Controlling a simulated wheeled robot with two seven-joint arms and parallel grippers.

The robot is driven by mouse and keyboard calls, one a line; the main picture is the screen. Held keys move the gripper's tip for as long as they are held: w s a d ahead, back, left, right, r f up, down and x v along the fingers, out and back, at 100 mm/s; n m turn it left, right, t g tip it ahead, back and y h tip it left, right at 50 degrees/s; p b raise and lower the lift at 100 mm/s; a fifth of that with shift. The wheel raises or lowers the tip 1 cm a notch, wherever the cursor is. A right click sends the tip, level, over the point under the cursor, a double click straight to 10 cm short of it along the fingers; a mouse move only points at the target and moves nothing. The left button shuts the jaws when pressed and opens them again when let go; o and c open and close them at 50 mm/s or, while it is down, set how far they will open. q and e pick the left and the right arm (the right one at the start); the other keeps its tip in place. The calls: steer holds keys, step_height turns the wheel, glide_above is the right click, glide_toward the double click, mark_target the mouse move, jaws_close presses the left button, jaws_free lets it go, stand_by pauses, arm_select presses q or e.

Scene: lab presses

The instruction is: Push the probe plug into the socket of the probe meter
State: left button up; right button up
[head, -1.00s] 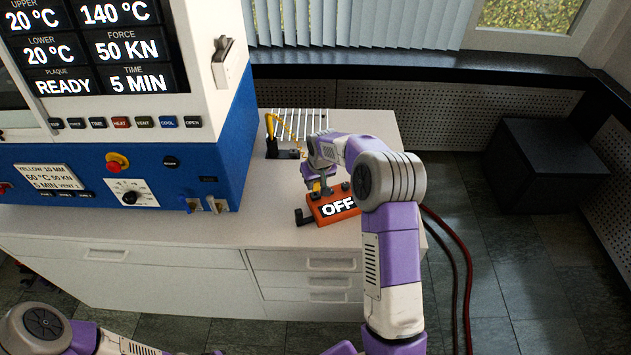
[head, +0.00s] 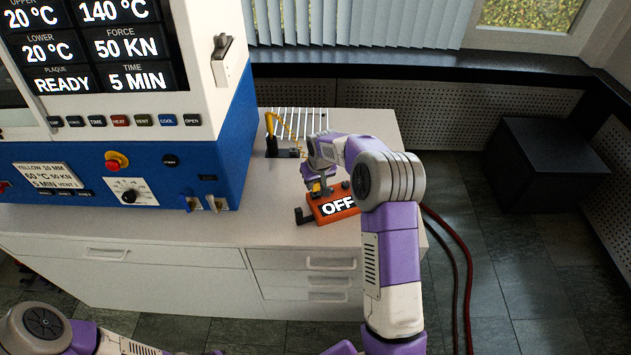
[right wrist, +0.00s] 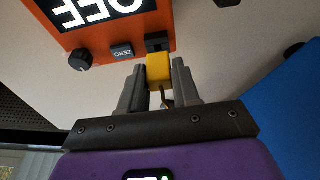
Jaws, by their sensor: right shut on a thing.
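The orange probe meter (head: 335,206) stands on the white bench, its display reading OFF. The meter also shows at the top of the right wrist view (right wrist: 115,45), with a knob and a ZERO button. My right gripper (head: 318,187) is at the meter's back left edge. In the right wrist view, my right gripper (right wrist: 160,75) is shut on the yellow probe plug (right wrist: 159,72). The plug's far end meets a black socket (right wrist: 157,41) on the meter's edge; how deep it sits I cannot tell. My left gripper is out of view.
A black stand (head: 272,148) with a yellow handle and cable is behind the meter, near a wire rack (head: 300,118). The blue and white press (head: 200,165) stands to the left. Bare bench top lies in front of the press.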

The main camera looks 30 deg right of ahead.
steer(key=shift+f+b, duration=0.4)
steer(key=shift+f, duration=0.3)
steer(key=o, duration=1.1)
steer(key=shift+r, duration=0.15)
steer(key=p+v, duration=0.1)
steer(key=v, duration=0.6)
steer(key=shift+r, duration=0.2)
steer(key=shift+s, duration=0.1)
